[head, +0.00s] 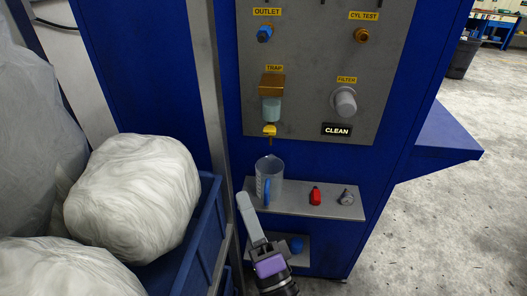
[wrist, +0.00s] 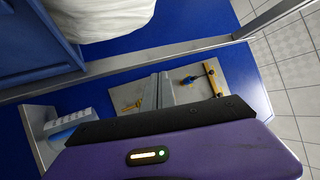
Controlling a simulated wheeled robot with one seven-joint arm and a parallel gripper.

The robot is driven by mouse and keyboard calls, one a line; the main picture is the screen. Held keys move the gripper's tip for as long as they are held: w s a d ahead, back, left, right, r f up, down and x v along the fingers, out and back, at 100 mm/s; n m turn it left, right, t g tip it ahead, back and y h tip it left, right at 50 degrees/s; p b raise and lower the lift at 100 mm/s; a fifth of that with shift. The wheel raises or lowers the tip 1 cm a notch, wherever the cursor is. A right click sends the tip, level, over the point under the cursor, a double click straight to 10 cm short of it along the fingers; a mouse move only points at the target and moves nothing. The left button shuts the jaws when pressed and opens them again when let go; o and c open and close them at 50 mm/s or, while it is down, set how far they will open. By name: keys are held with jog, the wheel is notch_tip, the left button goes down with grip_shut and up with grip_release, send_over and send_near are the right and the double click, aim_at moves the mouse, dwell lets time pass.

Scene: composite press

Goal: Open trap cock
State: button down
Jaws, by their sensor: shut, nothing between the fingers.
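The trap cock (head: 269,130) is a small yellow fitting with a short stem under the trap bowl (head: 271,109), below the TRAP label on the grey panel. A small yellow part, probably this cock, shows left of my fingers in the wrist view (wrist: 131,105). My gripper (head: 243,198) is low in front of the blue cabinet, below and left of the cock and apart from it. Its grey fingers point up and are shut, with nothing held. In the wrist view the fingers (wrist: 166,76) hide part of the panel.
A clear jug (head: 269,170) with a blue handle stands on the shelf (head: 300,205), close by my fingers. A red part (head: 315,196) and a grey fitting (head: 346,197) sit further right. A metal post (head: 213,90) and a blue bin (head: 200,215) of white bundles stand left.

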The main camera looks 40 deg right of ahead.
aim_at(270, 131)
jog(key=w+d+f+m+g+h+b, duration=0.1)
jog(key=w+d+m+g+h, duration=0.5)
jog(key=m, duration=0.9)
jog(key=d+f+m+g+h, duration=0.35)
jog(key=f+m, duration=0.35)
jog(key=m, duration=0.4)
jog(key=w+d+r+p, duration=0.4)
jog(key=w+d+r, duration=0.2)
jog(key=d+r, duration=0.1)
jog(key=shift+w+d+y, duration=0.4)
jog(key=shift+d+y, duration=0.05)
jog(key=shift+f+g+b, duration=0.15)
jog(key=shift+g+b, duration=0.1)
jog(key=shift+b, duration=0.05)
